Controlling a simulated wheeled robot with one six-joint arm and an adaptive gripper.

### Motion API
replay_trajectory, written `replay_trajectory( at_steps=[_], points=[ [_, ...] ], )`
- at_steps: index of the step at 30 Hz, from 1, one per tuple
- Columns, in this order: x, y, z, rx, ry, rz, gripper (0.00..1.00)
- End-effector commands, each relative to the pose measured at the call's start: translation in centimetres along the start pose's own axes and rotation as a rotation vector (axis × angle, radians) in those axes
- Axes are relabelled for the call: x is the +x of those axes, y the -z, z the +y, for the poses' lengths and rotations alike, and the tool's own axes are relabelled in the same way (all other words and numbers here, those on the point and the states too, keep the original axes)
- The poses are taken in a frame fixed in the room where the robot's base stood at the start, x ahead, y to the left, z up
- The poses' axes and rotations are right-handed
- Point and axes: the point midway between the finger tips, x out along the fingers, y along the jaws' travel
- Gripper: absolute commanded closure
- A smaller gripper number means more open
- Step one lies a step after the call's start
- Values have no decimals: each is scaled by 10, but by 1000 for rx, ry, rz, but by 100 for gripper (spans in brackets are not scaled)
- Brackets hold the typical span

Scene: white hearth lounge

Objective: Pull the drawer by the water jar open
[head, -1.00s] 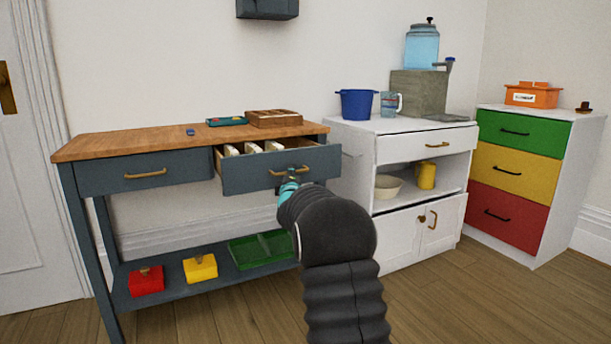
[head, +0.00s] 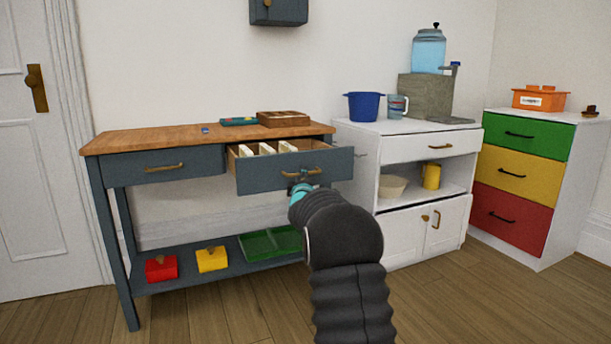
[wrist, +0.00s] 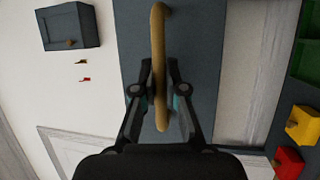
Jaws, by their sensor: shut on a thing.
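The right drawer (head: 262,181) of the dark blue table is pulled partway out, with several white items (head: 267,149) inside. My gripper (head: 301,183) is at the middle of its front. In the wrist view my gripper (wrist: 159,82) is shut on the brass bar handle (wrist: 159,30), with one finger on each side. The drawer front (wrist: 192,35) also shows there. The water jar (head: 428,51) has a clear blue body and a black knob. It stands on a grey block (head: 425,95) on the white cabinet to the right.
The table's left drawer (head: 140,171) is closed. A blue pot (head: 364,106) and a cup (head: 397,106) stand on the white cabinet (head: 405,146). A green, yellow and red drawer unit (head: 512,175) stands farther right. Bare floor (head: 230,315) lies in front.

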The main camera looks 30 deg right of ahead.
Motion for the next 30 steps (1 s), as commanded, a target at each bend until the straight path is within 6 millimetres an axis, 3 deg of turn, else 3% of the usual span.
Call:
replay_trajectory(
  at_steps=[1, 3, 5, 17, 23, 30],
  points=[
    [-1, 4, -3, -3, 6, 7, 100],
    [0, 1, -3, -3, 5, 4, 74],
    [0, -2, -2, -3, 4, -1, 63],
    [-3, -11, 1, -2, -1, -12, 63],
    [-27, -9, 0, -2, 1, -10, 63],
    [-70, -8, 0, -3, 2, -9, 63]
  ],
)
